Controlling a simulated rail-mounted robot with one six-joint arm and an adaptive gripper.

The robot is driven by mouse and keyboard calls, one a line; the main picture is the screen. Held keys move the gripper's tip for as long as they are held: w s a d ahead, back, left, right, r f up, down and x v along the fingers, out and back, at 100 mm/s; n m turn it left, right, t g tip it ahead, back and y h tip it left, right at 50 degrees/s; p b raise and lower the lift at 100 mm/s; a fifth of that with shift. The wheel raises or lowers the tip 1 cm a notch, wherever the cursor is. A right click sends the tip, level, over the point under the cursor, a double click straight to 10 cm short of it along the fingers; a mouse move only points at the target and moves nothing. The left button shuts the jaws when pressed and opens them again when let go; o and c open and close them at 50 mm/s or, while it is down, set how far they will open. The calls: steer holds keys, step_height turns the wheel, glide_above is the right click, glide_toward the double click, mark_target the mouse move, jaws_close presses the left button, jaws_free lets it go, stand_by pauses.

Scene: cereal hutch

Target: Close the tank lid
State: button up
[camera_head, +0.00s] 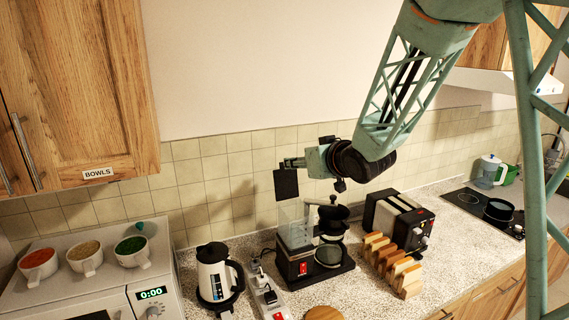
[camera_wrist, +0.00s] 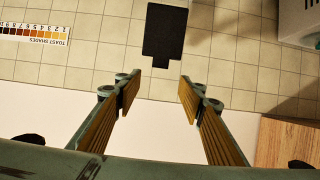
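The coffee maker (camera_head: 312,265) stands on the counter with a clear tank (camera_head: 290,225) at its back left. The tank lid (camera_head: 286,184), a flat black plate, stands upright above the tank, so the tank is open. The lid also shows in the wrist view (camera_wrist: 165,35) as a black plate with a narrow tab, against the tiled wall. My gripper (camera_head: 287,163) is at the lid's upper edge in the head view. In the wrist view my gripper (camera_wrist: 158,88) is open, with nothing between its fingers and the lid beyond the tips. Contact with the lid cannot be told.
A toaster (camera_head: 392,222) and a rack of bread slices (camera_head: 395,268) stand right of the coffee maker. A kettle (camera_head: 216,275) and a power strip (camera_head: 268,295) are to its left. Bowls (camera_head: 86,258) sit on the microwave (camera_head: 150,300). A wall cabinet (camera_head: 80,70) hangs upper left.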

steer(key=p, duration=0.2)
glide_above(285, 180)
steer(key=w, duration=0.2)
steer(key=shift+a+f, duration=0.2)
steer(key=shift+f, duration=2.4)
steer(key=c, duration=1.2)
steer(key=shift+o, duration=0.2)
